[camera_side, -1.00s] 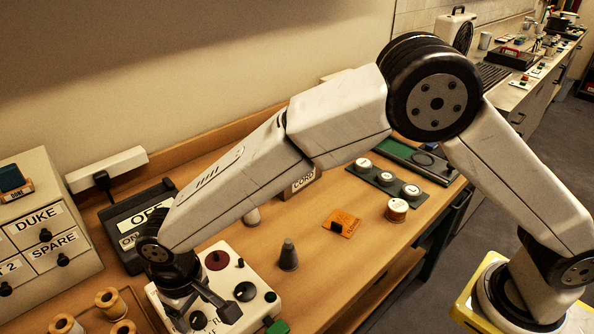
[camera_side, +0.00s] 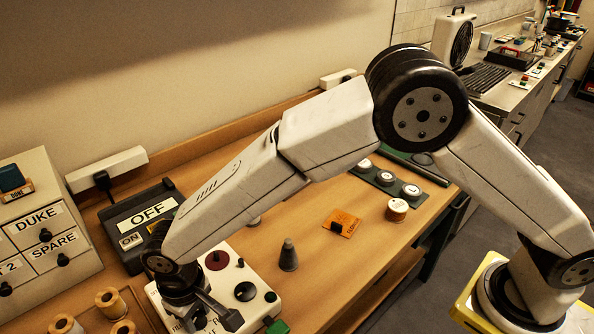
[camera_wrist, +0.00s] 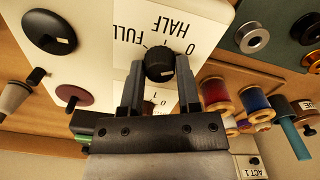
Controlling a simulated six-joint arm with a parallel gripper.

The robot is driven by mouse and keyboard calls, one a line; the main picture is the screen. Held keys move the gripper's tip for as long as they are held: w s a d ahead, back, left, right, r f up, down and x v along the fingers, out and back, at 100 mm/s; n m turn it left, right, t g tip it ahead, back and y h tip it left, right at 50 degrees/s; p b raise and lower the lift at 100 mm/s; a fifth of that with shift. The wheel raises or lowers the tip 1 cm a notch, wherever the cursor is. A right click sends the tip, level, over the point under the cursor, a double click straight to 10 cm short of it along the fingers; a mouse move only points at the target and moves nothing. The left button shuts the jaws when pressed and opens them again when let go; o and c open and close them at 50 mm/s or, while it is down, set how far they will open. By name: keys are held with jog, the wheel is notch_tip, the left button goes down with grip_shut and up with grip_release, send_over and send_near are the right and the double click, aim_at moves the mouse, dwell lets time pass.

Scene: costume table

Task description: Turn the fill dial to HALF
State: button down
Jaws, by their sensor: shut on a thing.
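The fill dial is a round black knob (camera_wrist: 158,64) with a short pale mark on its lower right in the wrist view. It sits on a white panel (camera_wrist: 99,29) with upside-down print reading 0, HALF and FULL beside it. My gripper (camera_wrist: 159,72) is shut on the knob, one finger on each side. I cannot tell which label the mark points at. In the side view my gripper (camera_side: 208,317) is low over the front left of the white panel (camera_side: 225,253), and hides the knob there.
Thread spools (camera_wrist: 214,95) stand close by. An OFF/ON switch box (camera_side: 143,224) is behind. The table is clear around the orange tag (camera_side: 341,223).

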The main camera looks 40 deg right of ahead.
aim_at(197, 317)
jog(key=shift+n, duration=0.4)
jog(key=n, duration=1.1)
dwell(0.4)
jog(key=shift+c, duration=1.6)
grip_release()
jog(key=shift+r, duration=0.15)
jog(key=shift+r, duration=3.8)
